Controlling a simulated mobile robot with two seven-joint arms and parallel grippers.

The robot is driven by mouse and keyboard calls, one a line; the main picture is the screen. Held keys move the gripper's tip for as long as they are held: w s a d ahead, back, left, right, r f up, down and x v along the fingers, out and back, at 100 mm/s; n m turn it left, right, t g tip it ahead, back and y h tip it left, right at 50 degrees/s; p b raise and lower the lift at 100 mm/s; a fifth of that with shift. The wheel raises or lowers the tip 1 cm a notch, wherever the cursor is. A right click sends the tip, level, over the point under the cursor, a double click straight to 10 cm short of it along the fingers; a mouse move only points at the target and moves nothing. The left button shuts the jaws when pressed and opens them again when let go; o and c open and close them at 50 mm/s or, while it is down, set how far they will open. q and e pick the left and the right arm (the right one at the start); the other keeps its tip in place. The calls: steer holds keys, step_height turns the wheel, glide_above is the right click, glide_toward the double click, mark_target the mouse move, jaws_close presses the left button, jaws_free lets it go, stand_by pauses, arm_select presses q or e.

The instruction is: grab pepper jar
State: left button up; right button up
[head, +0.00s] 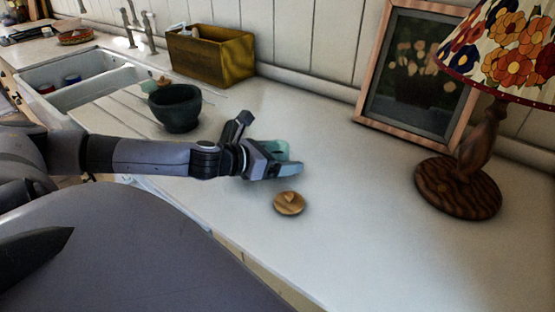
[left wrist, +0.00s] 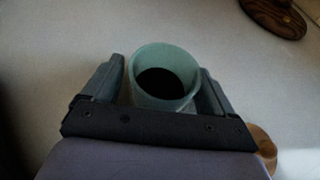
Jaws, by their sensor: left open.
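The pepper jar, a pale green open-topped jar (head: 274,148), stands on the white counter, partly hidden behind my left gripper (head: 284,160) in the head view. In the left wrist view the jar (left wrist: 160,99) shows dark contents inside. There it sits between the two fingers of my left gripper (left wrist: 162,75), one on each side. The fingers are open around it; I cannot tell whether either touches it. A round wooden lid with a small knob (head: 289,203) lies on the counter in front of the gripper. My right gripper is not in view.
A dark green mortar-like bowl (head: 175,108) and a wooden box (head: 211,56) stand behind and left. A sink (head: 85,85) is farther left. A framed picture (head: 415,70) and a lamp with a wooden base (head: 457,187) stand right. The counter between jar and lamp is clear.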

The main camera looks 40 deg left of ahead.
arm_select(q)
steer(key=c, duration=1.1)
steer(key=shift+r, duration=0.15)
step_height(320, 180, up, 20)
steer(key=p, duration=0.1)
steer(key=shift+p, duration=0.35)
